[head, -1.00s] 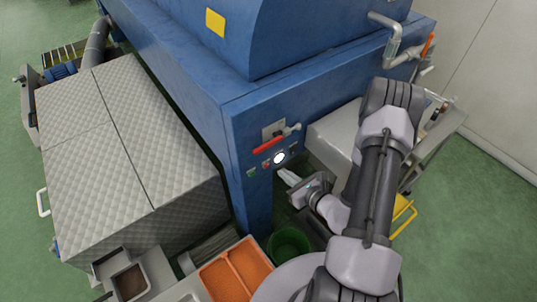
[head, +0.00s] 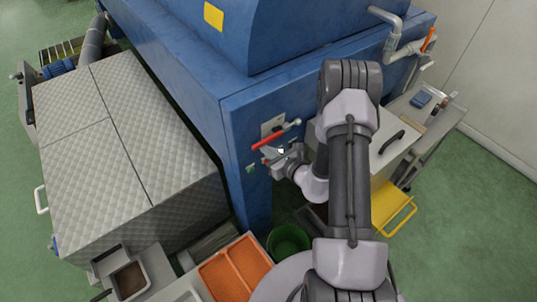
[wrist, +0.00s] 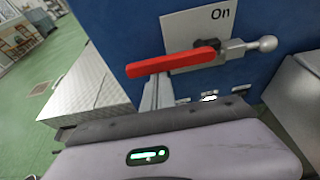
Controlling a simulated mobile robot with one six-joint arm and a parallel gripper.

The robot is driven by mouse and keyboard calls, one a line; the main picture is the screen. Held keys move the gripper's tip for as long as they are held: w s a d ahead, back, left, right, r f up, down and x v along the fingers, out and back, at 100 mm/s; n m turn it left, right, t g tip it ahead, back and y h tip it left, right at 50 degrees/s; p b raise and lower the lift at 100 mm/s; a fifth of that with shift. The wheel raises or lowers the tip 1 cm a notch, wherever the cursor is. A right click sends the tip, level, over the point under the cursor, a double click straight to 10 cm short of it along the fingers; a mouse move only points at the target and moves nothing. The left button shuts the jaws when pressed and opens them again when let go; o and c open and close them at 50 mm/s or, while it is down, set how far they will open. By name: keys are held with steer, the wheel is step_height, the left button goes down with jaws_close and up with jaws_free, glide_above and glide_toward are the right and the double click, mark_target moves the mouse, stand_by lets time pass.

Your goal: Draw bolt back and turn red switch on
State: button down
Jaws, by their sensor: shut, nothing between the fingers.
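The red switch (head: 268,141) is a long lever on a white plate (head: 271,124) on the blue machine's front. It also shows in the wrist view (wrist: 172,64), slanting slightly, its free end to the left. The plate reads "On" at its upper right. The metal bolt (wrist: 240,48) with a ball knob (wrist: 263,43) lies at the lever's right end; the knob also shows in the head view (head: 297,122). My gripper (head: 268,153) is shut and empty, just below the lever. In the wrist view its fingers (wrist: 158,92) reach up behind the lever's lower edge; contact cannot be told.
A lit white button (head: 281,151) and a green button (head: 250,169) sit below the switch, partly behind my gripper. A quilted silver cover (head: 130,150) lies left. A green bucket (head: 288,241) is below.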

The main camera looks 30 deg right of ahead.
mark_target(270, 139)
steer(key=shift+r, duration=0.1)
stand_by(0.3)
step_height(270, 139, up, 3)
steer(key=m+y+p, duration=0.1)
steer(key=m+p, duration=0.1)
steer(key=m, duration=0.1)
steer(key=shift+y+p, duration=0.3)
steer(key=shift+p, duration=0.05)
steer(key=r+m+y, duration=0.1)
steer(key=r+m+y+p, duration=0.1)
steer(key=m, duration=0.1)
steer(key=shift+d, duration=0.4)
steer(key=shift+w+d+r+m+y, duration=0.1)
steer(key=shift+d+r+m+y, duration=0.2)
steer(key=shift+m, duration=0.3)
steer(key=shift+w+d+r+m+y, duration=0.1)
steer(key=shift+d+r+m+y, duration=0.1)
steer(key=shift+r+m+y, duration=0.3)
steer(key=d+m, duration=0.1)
steer(key=d+r+m, duration=0.1)
steer(key=m, duration=0.1)
steer(key=d+m+t, duration=0.1)
steer(key=m, duration=0.1)
steer(key=shift+w+d+r+y, duration=0.15)
steer(key=shift+w+r+y, duration=0.15)
steer(key=shift+y, duration=0.1)
steer(key=shift+d+r, duration=0.1)
steer(key=shift+d, duration=0.05)
